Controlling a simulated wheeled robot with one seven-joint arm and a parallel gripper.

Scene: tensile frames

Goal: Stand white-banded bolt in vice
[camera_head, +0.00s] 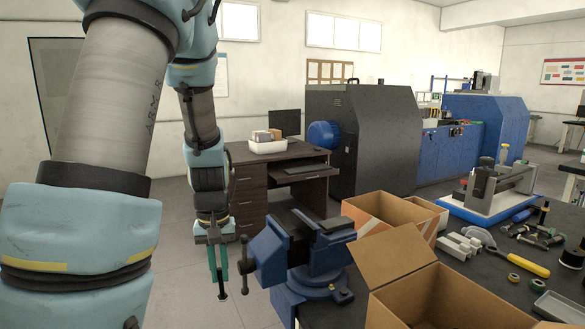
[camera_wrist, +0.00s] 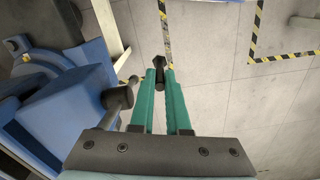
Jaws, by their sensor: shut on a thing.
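My gripper (camera_head: 219,285) hangs pointing down to the left of the blue vice, with its teal fingers shut on a dark bolt (camera_head: 222,298). In the wrist view the bolt (camera_wrist: 159,68) sits between the fingertips (camera_wrist: 160,85), with its black head beyond them. No white band can be made out on it; the fingers hide part of it. The blue vice (camera_head: 268,252) stands at the near left corner of the workbench, its dark jaws on top and its handle towards my gripper. In the wrist view the vice (camera_wrist: 65,110) fills the left side, apart from the bolt.
Open cardboard boxes (camera_head: 445,295) stand right of the vice on the dark workbench (camera_head: 490,262). Several bolts, tools and a yellow-handled tool (camera_head: 527,264) lie farther right, near a grey fixture on a blue-edged tray (camera_head: 490,212). Below my gripper is open floor (camera_wrist: 215,95).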

